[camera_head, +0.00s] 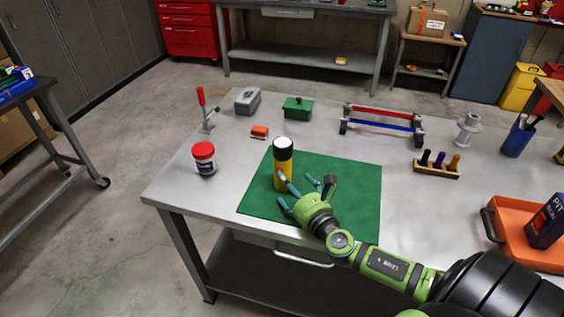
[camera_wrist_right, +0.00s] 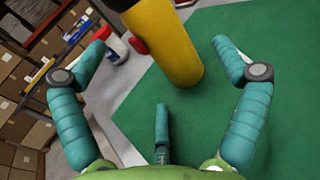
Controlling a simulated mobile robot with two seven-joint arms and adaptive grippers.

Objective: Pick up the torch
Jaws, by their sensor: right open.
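The torch (camera_head: 283,168) stands upright on a green mat (camera_head: 345,190) on the workbench. It has a yellow body and a black head with a white top. My right gripper (camera_head: 298,190) is open just in front of the torch, low over the mat, with its teal fingers spread. In the right wrist view the torch (camera_wrist_right: 165,40) is ahead between the spread fingers of the gripper (camera_wrist_right: 160,85), with a red button on its side. Its upper part is cut off there. My left gripper is not in view.
A white jar with a red lid (camera_head: 204,158) stands left of the mat. An orange block (camera_head: 260,131), a toggle clamp (camera_head: 206,112) and a green box (camera_head: 298,108) are behind. An orange tray (camera_head: 520,236) is at the right. The mat's right part is clear.

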